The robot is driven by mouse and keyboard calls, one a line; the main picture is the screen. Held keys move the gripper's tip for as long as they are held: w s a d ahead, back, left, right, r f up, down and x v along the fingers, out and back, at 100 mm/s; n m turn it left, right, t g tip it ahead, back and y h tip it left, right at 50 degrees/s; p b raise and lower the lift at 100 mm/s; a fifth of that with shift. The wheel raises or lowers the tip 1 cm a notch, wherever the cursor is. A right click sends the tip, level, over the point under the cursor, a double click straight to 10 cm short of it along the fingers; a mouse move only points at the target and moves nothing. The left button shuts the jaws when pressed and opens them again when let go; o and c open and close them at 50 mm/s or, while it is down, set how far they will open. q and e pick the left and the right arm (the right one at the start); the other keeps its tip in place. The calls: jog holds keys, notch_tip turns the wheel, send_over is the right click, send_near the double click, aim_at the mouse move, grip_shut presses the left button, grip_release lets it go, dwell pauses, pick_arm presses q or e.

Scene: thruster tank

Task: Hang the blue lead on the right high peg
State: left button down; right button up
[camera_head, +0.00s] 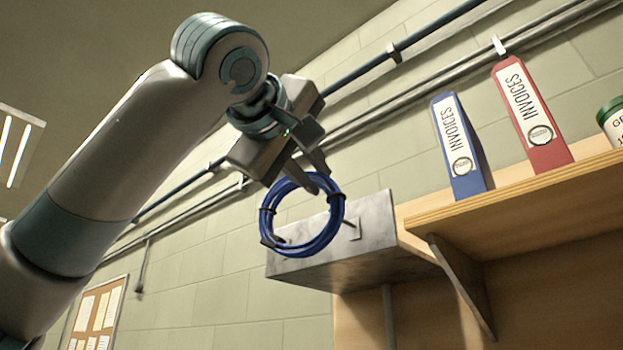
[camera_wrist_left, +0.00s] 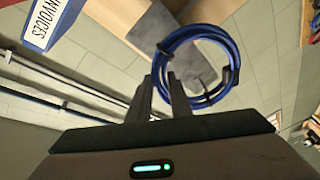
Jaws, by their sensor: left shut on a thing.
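The blue lead (camera_head: 305,250) is a coiled ring with black ties. My left gripper (camera_head: 303,175) is shut on the top of the coil, which hangs below the fingers in the head view. In the left wrist view, the blue lead (camera_wrist_left: 200,33) shows beyond the fingertips. A small metal peg (camera_head: 354,230) shows on the grey metal panel (camera_head: 373,215), close to the right edge of the coil. I cannot tell whether it touches the coil or how far behind it lies. No other peg shows clearly. My right gripper is not in view.
A wooden shelf (camera_head: 520,195) to the right holds a blue binder (camera_head: 465,180), a red binder (camera_head: 548,153) and a green-and-white tin (camera_head: 612,122). A bracket (camera_head: 463,285) supports it. Pipes (camera_head: 400,85) run along the block wall. A notice board (camera_head: 97,315) is at lower left.

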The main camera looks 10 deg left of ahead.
pick_arm(q)
jog(key=shift+w, duration=0.1)
jog(key=shift+w+d+f+p, duration=0.3)
jog(key=shift+w+d+p, duration=0.7)
jog(key=shift+w, duration=0.5)
jog(key=shift+w+d+f+p, duration=0.25)
jog(key=shift+w+d+p, duration=0.4)
jog(key=shift+w+d, duration=0.7)
jog(key=shift+w+d+f+p, duration=0.3)
jog(key=shift+w+d+p, duration=0.6)
jog(key=shift+w, duration=0.75)
jog(key=c, duration=1.5)
grip_release()
jog(key=shift+c, duration=0.2)
jog(key=shift+s, duration=0.15)
